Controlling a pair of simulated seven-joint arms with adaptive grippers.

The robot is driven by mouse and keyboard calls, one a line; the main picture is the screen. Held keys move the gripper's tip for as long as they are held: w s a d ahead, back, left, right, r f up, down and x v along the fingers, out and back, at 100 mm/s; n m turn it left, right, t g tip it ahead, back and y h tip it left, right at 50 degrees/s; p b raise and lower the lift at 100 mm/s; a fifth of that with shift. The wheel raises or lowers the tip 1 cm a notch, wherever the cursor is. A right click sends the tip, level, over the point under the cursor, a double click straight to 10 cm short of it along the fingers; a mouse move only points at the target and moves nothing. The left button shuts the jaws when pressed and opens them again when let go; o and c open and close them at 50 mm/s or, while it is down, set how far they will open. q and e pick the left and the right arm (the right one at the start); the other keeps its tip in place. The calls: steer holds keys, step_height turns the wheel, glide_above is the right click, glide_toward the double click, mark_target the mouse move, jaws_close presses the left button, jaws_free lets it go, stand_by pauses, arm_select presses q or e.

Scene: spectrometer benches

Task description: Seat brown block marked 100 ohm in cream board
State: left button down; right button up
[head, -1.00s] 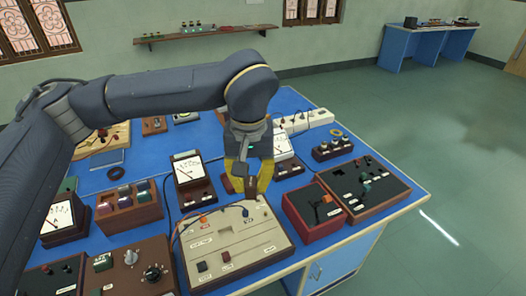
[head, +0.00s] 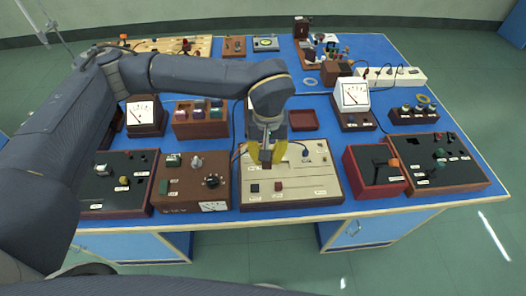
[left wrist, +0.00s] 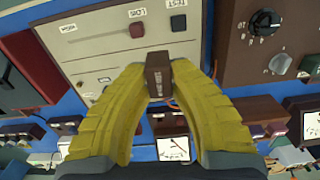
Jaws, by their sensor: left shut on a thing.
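The cream board (head: 318,178) sits at the front middle of the blue bench; its pale panel (left wrist: 90,50) also shows in the left wrist view. My left gripper (head: 267,153), with yellow fingers, is over the left back part of the board. It is shut on a brown block (left wrist: 158,76), which stands out between the fingertips with a pale marking too small to read surely. Whether the block touches the board cannot be told. A dark block (head: 254,188) and a reddish-brown block (head: 278,186) are on the board's front part. My right gripper is not in view.
A brown box with a dial (head: 195,185) stands close left of the board. A dark cord runs beside the board's left edge.

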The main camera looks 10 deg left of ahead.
arm_select(q)
steer(key=w+d+f+n, duration=0.1)
steer(key=w+d+n, duration=0.1)
steer(key=n, duration=1.6)
glide_toward(281, 167)
steer(key=shift+s+f, duration=0.1)
steer(key=shift+f, duration=2.85)
steer(key=shift+f, duration=0.15)
steer(key=c, duration=1.2)
jaws_free()
step_height(281, 167, up, 12)
